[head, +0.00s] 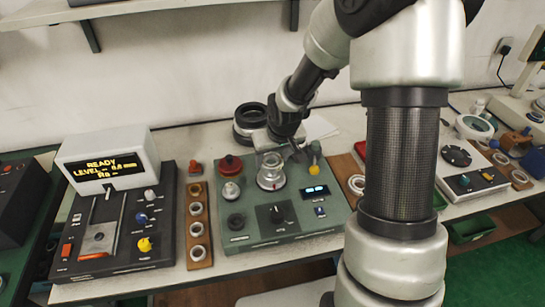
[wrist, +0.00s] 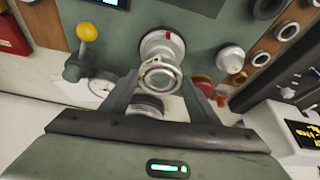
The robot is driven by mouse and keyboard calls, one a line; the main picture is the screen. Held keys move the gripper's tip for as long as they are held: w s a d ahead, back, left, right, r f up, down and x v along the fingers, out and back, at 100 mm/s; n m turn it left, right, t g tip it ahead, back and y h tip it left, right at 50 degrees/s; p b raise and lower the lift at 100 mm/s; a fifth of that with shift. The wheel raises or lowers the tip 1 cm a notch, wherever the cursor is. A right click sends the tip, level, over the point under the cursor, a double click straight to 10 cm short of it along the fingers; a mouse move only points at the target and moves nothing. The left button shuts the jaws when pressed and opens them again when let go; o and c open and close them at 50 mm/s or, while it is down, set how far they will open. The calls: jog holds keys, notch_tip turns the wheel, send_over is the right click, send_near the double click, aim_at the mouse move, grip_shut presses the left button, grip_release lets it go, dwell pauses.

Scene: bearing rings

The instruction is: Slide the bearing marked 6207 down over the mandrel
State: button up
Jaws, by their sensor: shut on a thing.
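My gripper (wrist: 165,86) is shut on a shiny metal bearing ring (wrist: 160,78), which sits between its fingertips. In the head view my gripper (head: 281,150) reaches from behind over the green machine, with the ring (head: 269,160) at its front. The mandrel (head: 271,181) is a silvery upright fitting on the machine's top. In the wrist view the mandrel's round base (wrist: 160,42), with a red mark, shows just beyond the ring. The ring overlaps the mandrel in both views; I cannot tell if it is around it or just above. No 6207 marking is readable.
The green machine (head: 250,225) carries knobs, a red button (head: 231,165), a yellow-topped lever (head: 314,148) and a small display. A wooden strip (head: 209,262) with several rings lies left of it, another (head: 347,165) right. Dark stacked rings (head: 246,138) stand behind.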

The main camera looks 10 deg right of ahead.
aim_at(273, 165)
jog(key=shift+f+b, duration=0.4)
jog(key=shift+b, duration=0.1)
dwell(0.8)
jog(key=shift+f+b, duration=0.55)
jog(key=shift+f, duration=0.1)
jog(key=shift+f+b, duration=0.3)
dwell(0.4)
jog(key=shift+f+b, duration=0.35)
jog(key=o, duration=1.4)
